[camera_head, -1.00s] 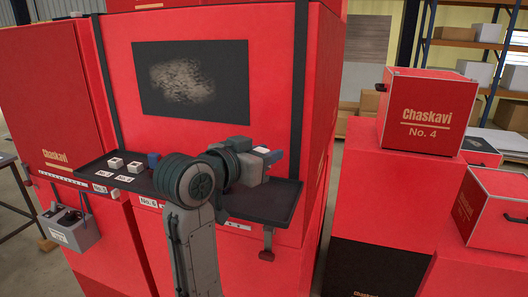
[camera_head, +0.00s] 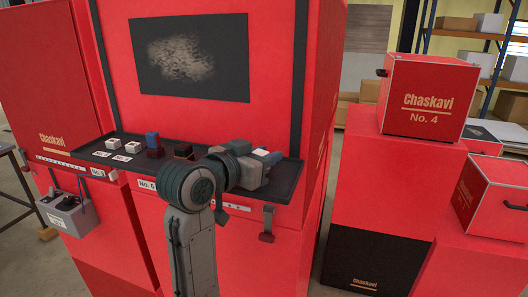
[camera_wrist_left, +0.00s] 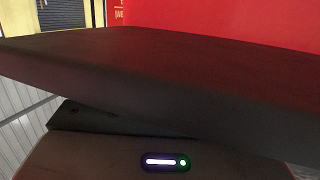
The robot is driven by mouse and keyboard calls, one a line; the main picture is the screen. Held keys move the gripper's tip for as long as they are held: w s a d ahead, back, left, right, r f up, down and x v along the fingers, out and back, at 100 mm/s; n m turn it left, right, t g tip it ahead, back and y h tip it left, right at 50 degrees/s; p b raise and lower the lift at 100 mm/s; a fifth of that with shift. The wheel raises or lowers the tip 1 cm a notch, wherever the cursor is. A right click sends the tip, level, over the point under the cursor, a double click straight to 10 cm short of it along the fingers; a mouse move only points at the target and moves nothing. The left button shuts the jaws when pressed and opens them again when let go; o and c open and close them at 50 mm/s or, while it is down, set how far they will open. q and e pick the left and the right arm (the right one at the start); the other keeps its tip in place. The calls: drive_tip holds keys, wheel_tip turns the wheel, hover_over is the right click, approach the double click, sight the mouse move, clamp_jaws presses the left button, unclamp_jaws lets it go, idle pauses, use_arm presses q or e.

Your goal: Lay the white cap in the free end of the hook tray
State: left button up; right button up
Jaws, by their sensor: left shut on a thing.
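My left gripper (camera_head: 268,158) points right over the right part of the dark shelf. It is shut, and a small white piece (camera_head: 262,150) at its fingers appears to be the white cap, mostly hidden. The fingertips are small and partly hidden by the wrist. A grey tray (camera_head: 67,212) with a handle and dark contents hangs on the red cabinet front at the left, well away from the gripper. It seems to be the hook tray; its free end is hard to make out. My right gripper is not in view.
The dark shelf (camera_head: 284,191) carries two white blocks (camera_head: 113,143) (camera_head: 133,147), a blue block (camera_head: 152,138), a dark red block (camera_head: 155,153) and labels at its left. A clamp (camera_head: 267,225) hangs under its front edge. A dark slab fills much of the left wrist view.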

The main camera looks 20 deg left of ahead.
use_arm(q)
drive_tip(key=shift+f, duration=0.65)
drive_tip(key=o, duration=1)
drive_tip(key=b+v, duration=0.2)
drive_tip(key=v, duration=0.3)
drive_tip(key=shift+s+f, duration=0.1)
drive_tip(key=shift+s, duration=0.05)
drive_tip(key=b+v, duration=0.3)
drive_tip(key=b, duration=0.5)
drive_tip(key=shift+s+a+b, duration=0.25)
drive_tip(key=shift+s+b, duration=0.1)
drive_tip(key=shift+b, duration=0.05)
drive_tip(key=shift+b+v, duration=0.65)
drive_tip(key=shift+v, duration=0.2)
